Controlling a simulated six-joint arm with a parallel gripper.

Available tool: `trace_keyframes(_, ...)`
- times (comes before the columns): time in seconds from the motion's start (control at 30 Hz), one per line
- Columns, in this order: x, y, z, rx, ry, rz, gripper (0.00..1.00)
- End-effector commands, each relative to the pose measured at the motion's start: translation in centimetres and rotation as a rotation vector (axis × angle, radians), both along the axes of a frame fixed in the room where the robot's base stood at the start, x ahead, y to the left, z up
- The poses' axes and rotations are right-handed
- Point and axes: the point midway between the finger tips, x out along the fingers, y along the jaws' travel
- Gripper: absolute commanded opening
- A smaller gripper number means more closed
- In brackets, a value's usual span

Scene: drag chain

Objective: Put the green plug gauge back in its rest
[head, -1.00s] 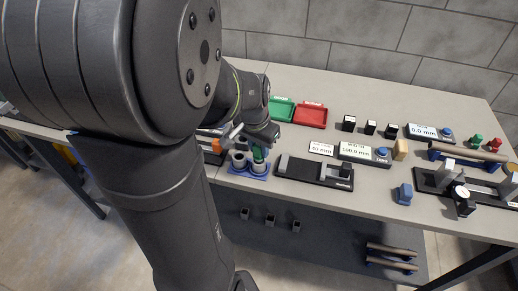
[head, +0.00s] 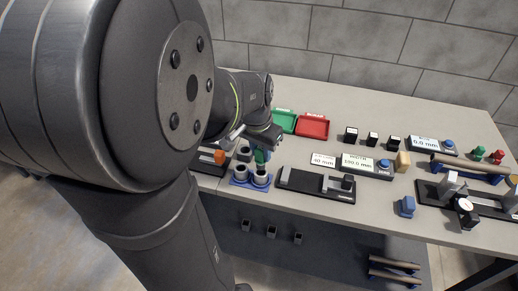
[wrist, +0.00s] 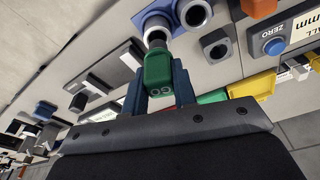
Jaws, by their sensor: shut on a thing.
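The green plug gauge (wrist: 158,72), marked GO, stands out between the two blue fingertips of my gripper (wrist: 160,88), which is shut on it. In the head view the gauge (head: 262,157) shows as a small green patch under my gripper (head: 264,146). The rest is a blue base (head: 239,182) with two grey round sockets, just below the gauge. In the wrist view the blue rest (wrist: 149,14) is at the top, and the gauge's metal end points at the nearer socket. I cannot tell whether the end touches it.
A dark block with a hole (wrist: 217,45) stands beside the rest. A black fixture (head: 315,186) is to the right. Green (head: 284,120) and red (head: 313,126) trays lie behind. An orange block (head: 219,156) is to the left.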

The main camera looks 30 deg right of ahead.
Motion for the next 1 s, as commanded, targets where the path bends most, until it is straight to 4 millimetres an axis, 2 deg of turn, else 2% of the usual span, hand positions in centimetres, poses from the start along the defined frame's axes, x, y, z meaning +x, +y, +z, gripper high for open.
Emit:
trace_keyframes(0.17, 0.1, 0.0, 0.0, -0.001, 0.000, 0.000, 0.00)
trace_keyframes(0.27, 1.2, -0.2, 0.3, -0.001, -0.002, 0.002, 0.00)
trace_keyframes(0.5, 7.6, -0.8, 2.1, 0.000, -0.002, 0.005, 0.00)
trace_keyframes(0.6, 9.8, -0.8, 2.7, 0.000, -0.002, 0.004, 0.00)
trace_keyframes(0.7, 11.0, -0.7, 3.0, 0.000, -0.001, 0.001, 0.00)
trace_keyframes(1.0, 11.3, -0.7, 3.1, -0.001, 0.000, 0.000, 0.00)
